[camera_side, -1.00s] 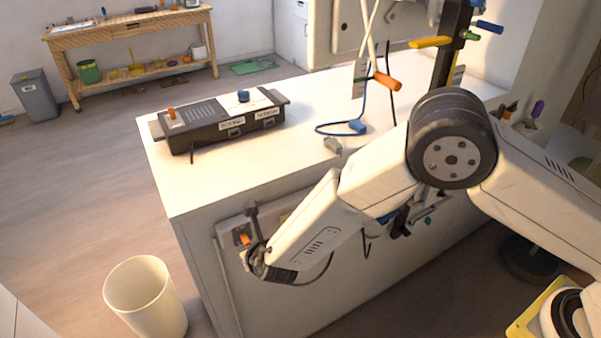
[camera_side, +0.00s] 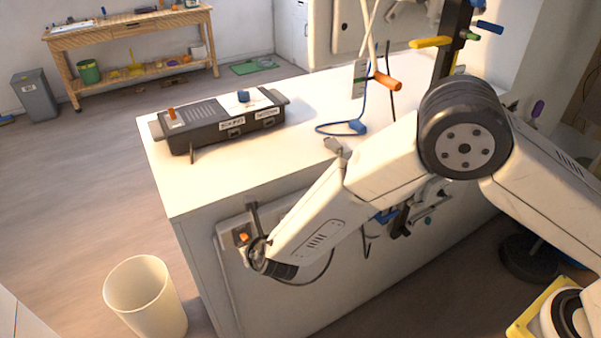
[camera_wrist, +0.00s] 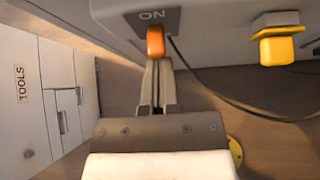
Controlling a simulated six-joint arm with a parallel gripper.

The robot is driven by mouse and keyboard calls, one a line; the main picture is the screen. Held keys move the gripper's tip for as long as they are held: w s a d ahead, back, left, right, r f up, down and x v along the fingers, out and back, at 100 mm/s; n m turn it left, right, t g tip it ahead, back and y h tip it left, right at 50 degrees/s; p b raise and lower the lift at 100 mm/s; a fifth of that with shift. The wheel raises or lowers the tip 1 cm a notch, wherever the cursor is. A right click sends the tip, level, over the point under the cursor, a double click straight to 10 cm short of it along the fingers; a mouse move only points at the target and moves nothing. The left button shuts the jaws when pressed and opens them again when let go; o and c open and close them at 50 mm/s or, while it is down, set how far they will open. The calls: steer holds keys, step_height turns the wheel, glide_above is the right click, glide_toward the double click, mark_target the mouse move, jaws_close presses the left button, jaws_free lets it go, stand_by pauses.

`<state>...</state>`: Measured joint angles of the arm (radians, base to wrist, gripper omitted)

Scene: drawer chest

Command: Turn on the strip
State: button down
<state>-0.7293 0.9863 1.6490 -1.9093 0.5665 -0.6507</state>
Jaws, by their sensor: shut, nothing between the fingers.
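The power strip (camera_side: 222,243) is mounted on the near side face of the white counter. Its orange switch (camera_side: 243,237) sits at the strip's left end. In the wrist view the orange switch (camera_wrist: 156,42) stands out just below the printed word ON on the grey strip (camera_wrist: 200,18). My gripper (camera_wrist: 157,64) is shut and empty, its tips right below the switch in that view. I cannot tell whether they touch it. In the side view my gripper (camera_side: 257,243) is just right of the switch, partly hidden by its own wrist. The switch's position is unclear.
A yellow plug (camera_wrist: 277,45) sits to the right along the strip, and a dark cable (camera_wrist: 235,100) hangs below it. A black box (camera_side: 225,122) and a grey plug (camera_side: 334,146) lie on the counter (camera_side: 240,175). A cream bin (camera_side: 145,295) stands on the floor at left.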

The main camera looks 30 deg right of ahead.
steer(key=shift+w+a+r, duration=0.15)
steer(key=shift+w+r, duration=0.15)
steer(key=shift+r, duration=0.15)
steer(key=shift+s+f, duration=0.95)
steer(key=shift+f, duration=1.15)
steer(key=s+r, duration=0.5)
steer(key=r, duration=0.3)
steer(key=shift+r, duration=0.2)
steer(key=shift+d, duration=0.2)
steer(key=s+d+r+m+g+h, duration=0.1)
steer(key=d+r+m+g+h, duration=0.1)
steer(key=d+m, duration=0.6)
steer(key=s+d+r+m+g+h, duration=0.1)
steer(key=d+m+g, duration=0.1)
steer(key=d+m, duration=0.6)
steer(key=s+d+r+m+g+y, duration=0.3)
steer(key=s+d+m, duration=0.9)
steer(key=m, duration=0.8)
steer(key=d+r, duration=0.1)
steer(key=d, duration=0.2)
steer(key=shift+d+r, duration=0.15)
